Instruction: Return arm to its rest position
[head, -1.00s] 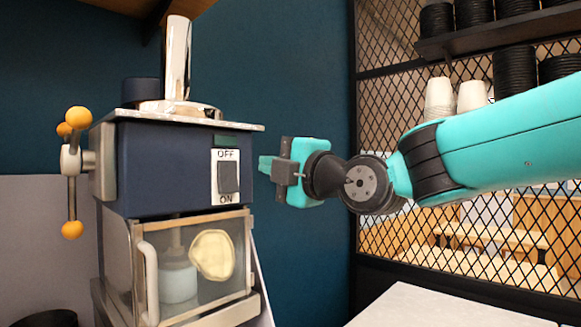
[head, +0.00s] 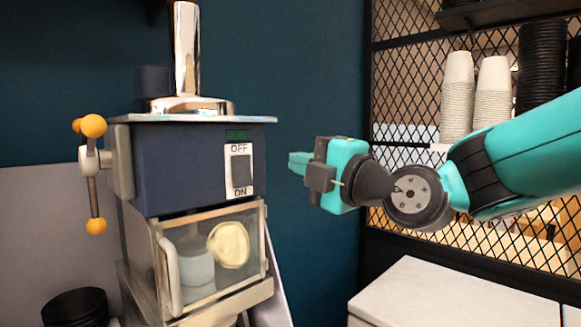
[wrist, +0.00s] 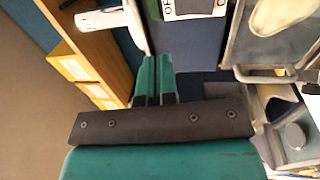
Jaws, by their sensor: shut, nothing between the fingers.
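My gripper (head: 298,162) is a teal and dark grey parallel gripper at the end of my teal arm. In the head view it hangs in the air to the right of the dark blue machine (head: 185,168), pointing left at it, with a gap between them. The fingers are shut together and empty; in the wrist view the gripper's teal fingers (wrist: 155,80) lie side by side. The machine has an OFF/ON switch (head: 240,172) on its front and a clear-windowed compartment (head: 212,262) below, with a pale cup and a round cream-coloured piece seen there.
A lever with yellow knobs (head: 93,126) sticks out on the machine's left. A white counter (head: 440,295) lies at the lower right. Behind my arm are a black mesh screen (head: 400,70) and stacked paper cups (head: 457,95). Black bowls (head: 75,307) stand at the lower left.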

